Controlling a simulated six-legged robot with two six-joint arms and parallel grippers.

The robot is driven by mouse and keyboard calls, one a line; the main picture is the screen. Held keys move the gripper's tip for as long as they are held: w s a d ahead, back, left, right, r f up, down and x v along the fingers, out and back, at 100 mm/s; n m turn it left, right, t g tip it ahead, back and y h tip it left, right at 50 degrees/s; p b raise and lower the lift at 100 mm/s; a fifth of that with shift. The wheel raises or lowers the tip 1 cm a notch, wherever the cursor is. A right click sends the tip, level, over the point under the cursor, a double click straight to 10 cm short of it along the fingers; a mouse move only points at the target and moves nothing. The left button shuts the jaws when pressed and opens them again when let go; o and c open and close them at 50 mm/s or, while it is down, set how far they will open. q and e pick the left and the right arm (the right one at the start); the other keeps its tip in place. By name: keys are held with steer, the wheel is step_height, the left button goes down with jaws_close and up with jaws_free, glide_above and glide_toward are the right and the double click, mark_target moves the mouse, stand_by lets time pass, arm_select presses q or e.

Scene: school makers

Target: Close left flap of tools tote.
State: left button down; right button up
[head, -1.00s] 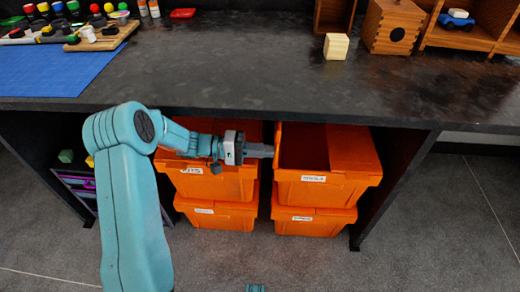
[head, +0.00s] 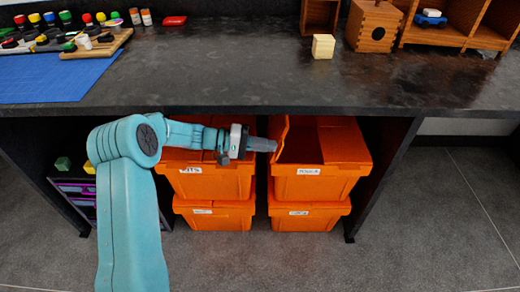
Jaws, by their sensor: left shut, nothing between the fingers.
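The orange tools tote (head: 312,185) is the upper right one under the bench, with a small white label on its front. Its left flap (head: 279,130) stands up at the left edge, and its right flap (head: 345,142) lies shut. A dark opening shows between them. My left gripper (head: 272,145) is shut and empty, pointing right, with its tips at the left flap. I cannot tell whether they touch it. My right gripper is not in view.
An orange tote (head: 212,185) stands to the left under my left arm, with more totes (head: 308,218) below. The dark bench top (head: 220,80) overhangs them and carries a wooden block (head: 323,46). Purple drawers (head: 75,190) stand at left. The floor in front is clear.

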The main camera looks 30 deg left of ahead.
mark_target(280, 146)
arm_select(q)
steer(key=shift+w+d+f+b, duration=0.2)
steer(key=shift+w+d+b, duration=0.1)
steer(key=shift+w+d, duration=0.25)
steer(key=b+x, duration=0.2)
steer(key=shift+w+d, duration=0.25)
steer(key=shift+w, duration=0.1)
steer(key=b+x, duration=0.2)
steer(key=shift+d+f, duration=0.2)
steer(key=shift+f, duration=0.05)
steer(key=w+d+f+g+y+p, duration=0.1)
steer(key=w+d+f+g+y, duration=0.1)
steer(key=w+d+f+y, duration=0.1)
steer(key=shift+d+f+y, duration=0.5)
steer(key=shift+d+f, duration=0.5)
steer(key=shift+f, duration=0.4)
